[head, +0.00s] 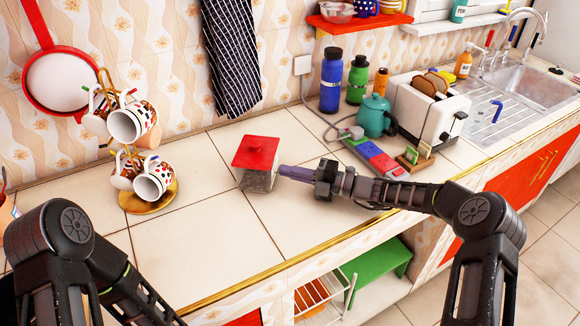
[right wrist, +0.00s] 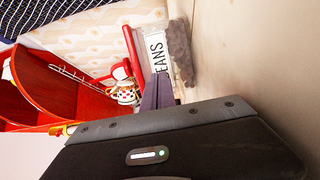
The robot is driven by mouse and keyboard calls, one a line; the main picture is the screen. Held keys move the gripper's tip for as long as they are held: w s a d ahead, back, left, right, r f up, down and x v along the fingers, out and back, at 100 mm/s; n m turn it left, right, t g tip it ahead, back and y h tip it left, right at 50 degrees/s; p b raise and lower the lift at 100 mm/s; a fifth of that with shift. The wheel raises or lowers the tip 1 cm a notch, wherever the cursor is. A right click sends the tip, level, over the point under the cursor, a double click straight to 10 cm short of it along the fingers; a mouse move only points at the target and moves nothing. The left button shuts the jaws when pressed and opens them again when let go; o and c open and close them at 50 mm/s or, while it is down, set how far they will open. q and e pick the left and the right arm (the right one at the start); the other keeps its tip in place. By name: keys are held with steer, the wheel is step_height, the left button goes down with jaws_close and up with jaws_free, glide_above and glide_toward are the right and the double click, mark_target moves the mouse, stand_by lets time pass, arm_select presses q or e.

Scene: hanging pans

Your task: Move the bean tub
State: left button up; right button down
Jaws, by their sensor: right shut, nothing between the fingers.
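The bean tub (head: 258,181) stands upright on the tiled counter (head: 202,249), with a red lid with a knob and dark contents. In the right wrist view the tub (right wrist: 158,50) appears on its side, its white label reading "EANS". My right gripper (head: 282,171) is shut and empty, its purple fingers low at the tub's right side. The fingertips also show in the right wrist view (right wrist: 158,92), right by the label; I cannot tell whether they touch it. My left arm shows at the lower left, but its gripper is out of view.
A mug tree with patterned mugs (head: 152,181) stands left of the tub. Blue (head: 331,82) and green bottles, a teal kettle (head: 375,116) and a toaster (head: 427,112) stand to the right. The counter's front edge (head: 300,259) is gold. Tiles before and left of the tub are clear.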

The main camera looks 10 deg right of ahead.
steer(key=s+d+b, duration=0.1)
steer(key=s+d, duration=0.2)
steer(key=shift+d+r, duration=0.1)
steer(key=shift+d, duration=0.1)
arm_select(q)
steer(key=shift+s+d+f+b, duration=0.15)
steer(key=shift+f+b, duration=0.15)
steer(key=shift+f, duration=0.05)
steer(key=shift+s+d+f+b, duration=0.1)
steer(key=shift+f+b, duration=0.2)
steer(key=shift+f, duration=0.05)
arm_select(e)
steer(key=v, duration=0.6)
steer(key=shift+d, duration=0.35)
steer(key=shift+s, duration=0.1)
